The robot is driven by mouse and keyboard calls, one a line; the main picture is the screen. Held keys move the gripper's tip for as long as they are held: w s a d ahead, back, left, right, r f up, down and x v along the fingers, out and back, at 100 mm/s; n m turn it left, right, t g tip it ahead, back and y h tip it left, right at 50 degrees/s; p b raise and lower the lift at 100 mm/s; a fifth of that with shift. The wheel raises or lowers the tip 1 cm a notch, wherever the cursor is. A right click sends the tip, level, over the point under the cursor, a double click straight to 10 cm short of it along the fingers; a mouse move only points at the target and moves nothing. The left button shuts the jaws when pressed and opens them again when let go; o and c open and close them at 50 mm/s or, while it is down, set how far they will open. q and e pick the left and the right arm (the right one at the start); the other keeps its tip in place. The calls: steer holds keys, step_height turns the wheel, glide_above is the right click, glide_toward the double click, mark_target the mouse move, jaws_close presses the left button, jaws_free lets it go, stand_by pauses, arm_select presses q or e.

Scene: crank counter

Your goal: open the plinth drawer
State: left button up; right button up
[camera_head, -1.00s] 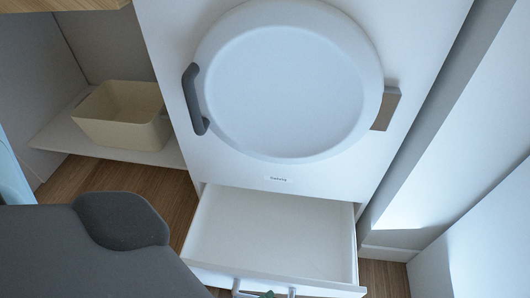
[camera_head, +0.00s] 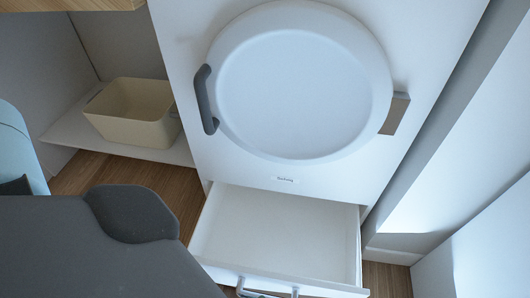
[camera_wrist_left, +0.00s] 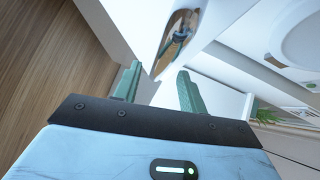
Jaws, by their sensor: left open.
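The plinth drawer (camera_head: 275,233) stands pulled out under the white front with the round door, and its inside looks empty. Its metal bar handle (camera_head: 267,293) is at the lower picture edge, partly cut off. In the left wrist view a shiny handle surface (camera_wrist_left: 178,40) appears close beyond the fingertips, mirroring wood and green. My left gripper (camera_wrist_left: 160,68) is open, with its two green fingers apart and nothing gripped between them. I cannot tell whether it touches the handle. My left gripper is out of the head view, and my right gripper is in neither view.
A round white door (camera_head: 297,82) with a dark grey handle (camera_head: 207,98) is above the drawer. A beige bin (camera_head: 130,110) stands on a low shelf (camera_head: 85,140) at left. Wooden floor (camera_head: 160,175) shows left of the drawer. White panels (camera_head: 455,150) stand at right.

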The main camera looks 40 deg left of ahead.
arm_select(q)
steer(key=v, duration=0.3)
steer(key=shift+s+a+r, duration=0.1)
steer(key=shift+s, duration=0.2)
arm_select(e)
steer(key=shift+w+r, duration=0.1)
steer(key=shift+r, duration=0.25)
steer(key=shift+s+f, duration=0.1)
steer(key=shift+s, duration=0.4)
